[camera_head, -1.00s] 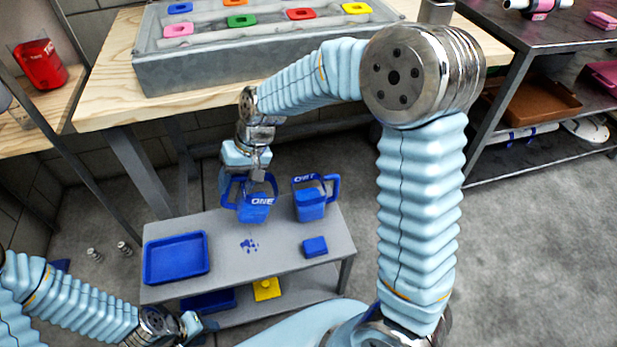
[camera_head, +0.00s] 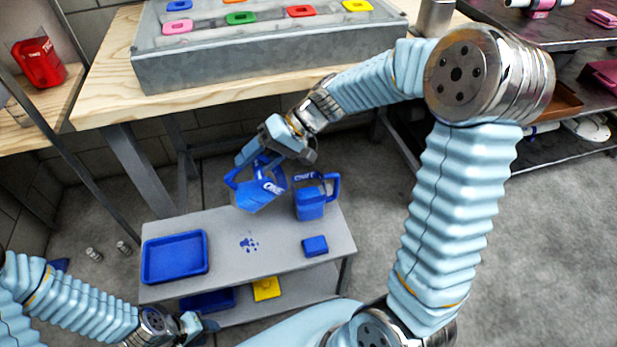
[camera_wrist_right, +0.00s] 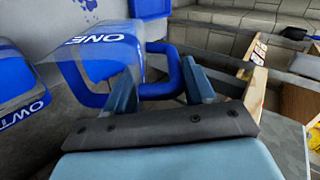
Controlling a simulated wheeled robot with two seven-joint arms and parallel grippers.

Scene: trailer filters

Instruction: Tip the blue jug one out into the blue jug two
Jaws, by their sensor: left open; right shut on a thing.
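My right gripper (camera_head: 252,160) is shut on the handle of blue jug one (camera_head: 262,192), marked ONE. Jug one hangs tilted above the grey cart, close to the left of blue jug two (camera_head: 311,203). Jug two stands upright on the cart, its handle to the right. In the right wrist view jug one (camera_wrist_right: 105,60) has its handle between my fingers (camera_wrist_right: 160,88), and part of jug two (camera_wrist_right: 22,90) shows at the left edge. No stream between the jugs is visible. My left gripper (camera_head: 203,327) is open and empty at the lower left, in front of the cart.
The grey cart (camera_head: 275,262) carries a blue tray (camera_head: 175,258), a blue splash mark (camera_head: 249,244) and a small blue block (camera_head: 315,246). A yellow item (camera_head: 266,289) lies on its lower shelf. A wooden workbench (camera_head: 110,100) with a grey metal box (camera_head: 200,75) stands behind.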

